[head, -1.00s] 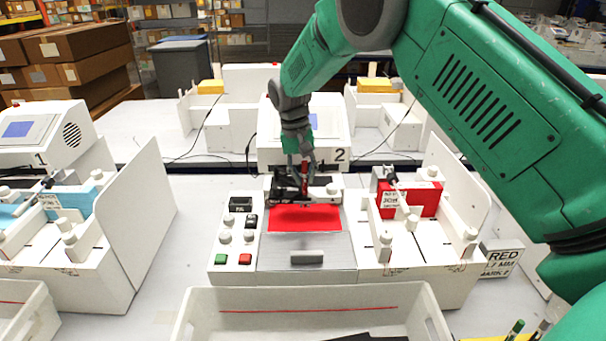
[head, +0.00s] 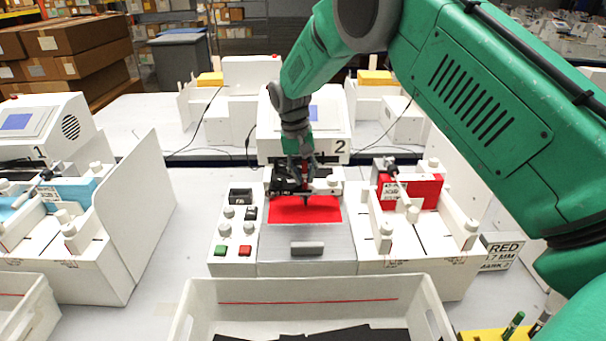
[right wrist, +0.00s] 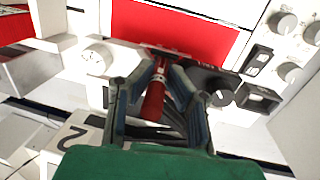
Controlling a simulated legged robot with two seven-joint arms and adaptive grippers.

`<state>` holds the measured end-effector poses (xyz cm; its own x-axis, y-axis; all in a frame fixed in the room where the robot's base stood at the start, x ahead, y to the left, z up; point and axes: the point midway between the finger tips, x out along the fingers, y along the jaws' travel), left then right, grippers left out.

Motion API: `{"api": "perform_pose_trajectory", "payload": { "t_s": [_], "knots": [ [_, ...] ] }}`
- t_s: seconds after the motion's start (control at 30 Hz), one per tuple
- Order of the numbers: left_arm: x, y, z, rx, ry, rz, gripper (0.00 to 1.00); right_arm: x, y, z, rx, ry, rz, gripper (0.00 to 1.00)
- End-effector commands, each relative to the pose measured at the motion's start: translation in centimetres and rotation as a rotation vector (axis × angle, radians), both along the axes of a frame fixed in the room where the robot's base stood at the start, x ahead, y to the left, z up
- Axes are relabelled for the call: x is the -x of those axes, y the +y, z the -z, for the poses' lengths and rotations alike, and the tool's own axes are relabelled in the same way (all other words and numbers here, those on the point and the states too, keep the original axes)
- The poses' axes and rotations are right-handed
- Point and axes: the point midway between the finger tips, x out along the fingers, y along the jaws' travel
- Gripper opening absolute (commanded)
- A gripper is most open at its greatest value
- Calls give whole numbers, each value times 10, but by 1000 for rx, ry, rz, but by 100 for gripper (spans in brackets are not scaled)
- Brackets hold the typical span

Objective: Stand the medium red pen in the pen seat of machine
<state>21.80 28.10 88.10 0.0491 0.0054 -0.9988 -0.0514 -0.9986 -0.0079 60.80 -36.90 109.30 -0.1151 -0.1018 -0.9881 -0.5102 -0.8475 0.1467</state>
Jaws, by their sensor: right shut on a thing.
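My right gripper (head: 302,168) is shut on the red pen (right wrist: 153,104), which stands roughly upright between the fingers. It holds the pen over the black carriage (head: 283,184) at the back of the machine marked 2 (head: 250,240). The pen's lower end is close to the carriage, at the back edge of the red sheet (head: 305,210). The pen seat is hidden by the fingers and pen, so I cannot tell whether the pen is in it. The right wrist view shows the fingers on both sides of the pen. My left gripper is out of view.
A control panel with knobs and buttons (head: 232,232) is left of the red sheet. A white side unit with a red block (head: 422,192) stands to the right. A white bin (head: 300,289) is in front.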

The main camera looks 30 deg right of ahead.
Motion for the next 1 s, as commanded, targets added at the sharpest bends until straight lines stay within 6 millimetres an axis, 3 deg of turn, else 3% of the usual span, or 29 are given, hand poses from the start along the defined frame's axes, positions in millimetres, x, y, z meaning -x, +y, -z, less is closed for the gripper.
{"api": "perform_pose_trajectory", "payload": {
  "t_s": [0.17, 0.2, 0.23, 0.27, 0.67, 1.0],
  "knots": [
    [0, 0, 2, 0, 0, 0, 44, 0, 0, 5, 1, 1, 0, 0],
    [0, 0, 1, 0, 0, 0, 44, 0, 0, 4, 0, 0, 0, 23],
    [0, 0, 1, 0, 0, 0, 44, 0, 0, 4, 0, 0, 0, 34],
    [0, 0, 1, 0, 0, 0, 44, 0, 0, 4, 0, 0, 0, 37],
    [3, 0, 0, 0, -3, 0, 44, -1, 1, -3, 0, -2, 0, 37],
    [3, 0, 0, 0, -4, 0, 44, -10, 7, -69, 1, -4, -1, 37]
  ]
}}
